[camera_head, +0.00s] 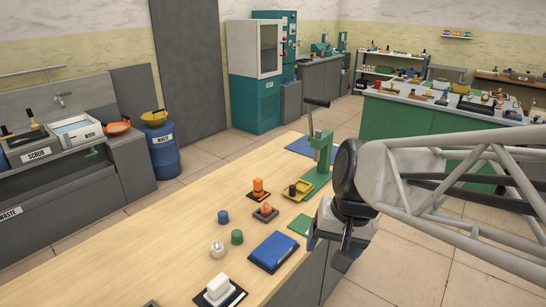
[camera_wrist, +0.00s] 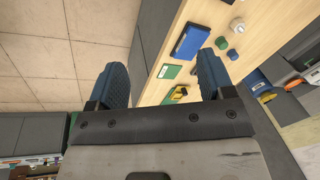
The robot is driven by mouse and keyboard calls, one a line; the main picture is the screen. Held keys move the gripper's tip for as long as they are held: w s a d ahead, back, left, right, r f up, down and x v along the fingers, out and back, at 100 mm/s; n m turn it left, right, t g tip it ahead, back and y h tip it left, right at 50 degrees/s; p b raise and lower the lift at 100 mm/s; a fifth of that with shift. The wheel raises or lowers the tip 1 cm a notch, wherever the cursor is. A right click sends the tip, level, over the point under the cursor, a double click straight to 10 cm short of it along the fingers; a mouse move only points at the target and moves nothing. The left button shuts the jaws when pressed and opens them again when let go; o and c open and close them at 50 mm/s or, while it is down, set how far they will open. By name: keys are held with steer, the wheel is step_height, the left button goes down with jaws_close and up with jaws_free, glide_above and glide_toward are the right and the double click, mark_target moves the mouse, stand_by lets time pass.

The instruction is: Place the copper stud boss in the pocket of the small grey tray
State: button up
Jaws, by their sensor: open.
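A copper-orange piece with a raised top (camera_head: 265,207) sits on a small grey-brown tray or base (camera_head: 272,214) near the bench's middle. I cannot tell whether it is the stud boss, or whether it rests in a pocket. A brighter orange stepped piece (camera_head: 259,187) stands on a dark base just behind it. My gripper (camera_head: 335,250) is open and empty, beyond the bench's right edge and apart from these pieces. In the wrist view its two blue fingers (camera_wrist: 162,80) are spread wide with nothing between them. The copper piece is not clear in the wrist view.
Blue (camera_head: 223,217) and green (camera_head: 237,237) cylinders and a silver knob (camera_head: 217,250) stand left of a blue tray (camera_head: 273,251). A white block (camera_head: 218,287) is at the front. The bench's left side is clear.

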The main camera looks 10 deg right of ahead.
steer(key=s+d+n+t+h, duration=0.1)
steer(key=s+d+n+h, duration=0.1)
steer(key=s, duration=0.4)
steer(key=shift+r+n, duration=0.3)
steer(key=shift+r, duration=0.05)
